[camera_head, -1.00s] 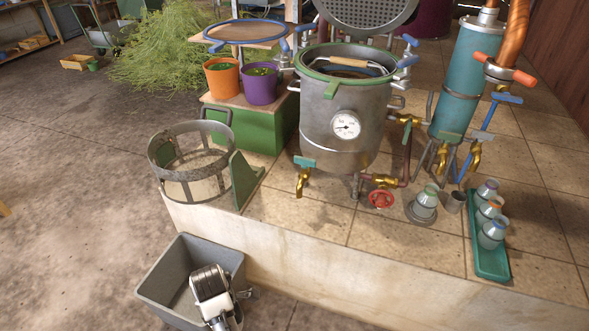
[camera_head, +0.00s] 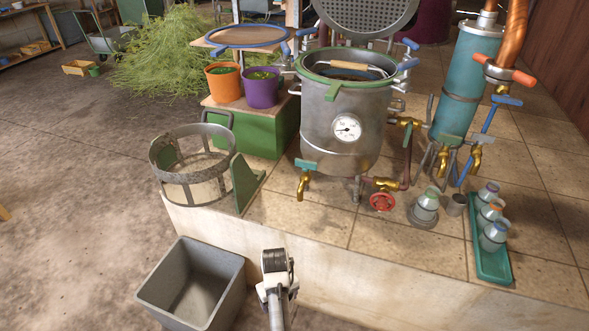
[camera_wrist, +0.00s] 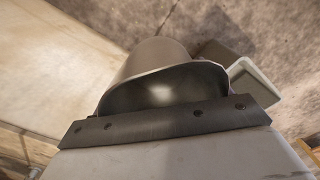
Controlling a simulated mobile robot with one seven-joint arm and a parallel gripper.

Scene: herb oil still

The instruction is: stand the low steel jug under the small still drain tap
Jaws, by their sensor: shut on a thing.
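My gripper (camera_head: 276,266) is low in the head view, in front of the pale ledge face and right of the grey tub. In the wrist view, a steel jug (camera_wrist: 158,62) with a wide, open lip sits against the dark bar of my gripper (camera_wrist: 165,124); I am shut on it. The jug is hard to make out in the head view, behind my gripper. The steel still pot (camera_head: 345,118) stands on the tiled ledge. A brass tap (camera_head: 303,186) with a teal lever is at its lower left. The tiles below that tap look bare.
The grey tub (camera_head: 178,296) stands on the floor before the ledge. A round metal basket frame (camera_head: 190,188) and green bracket (camera_head: 246,184) stand left of the tap. Right are a red valve wheel (camera_head: 382,202), a lidded steel can (camera_head: 425,207) and a teal tray (camera_head: 493,265) of small vessels.

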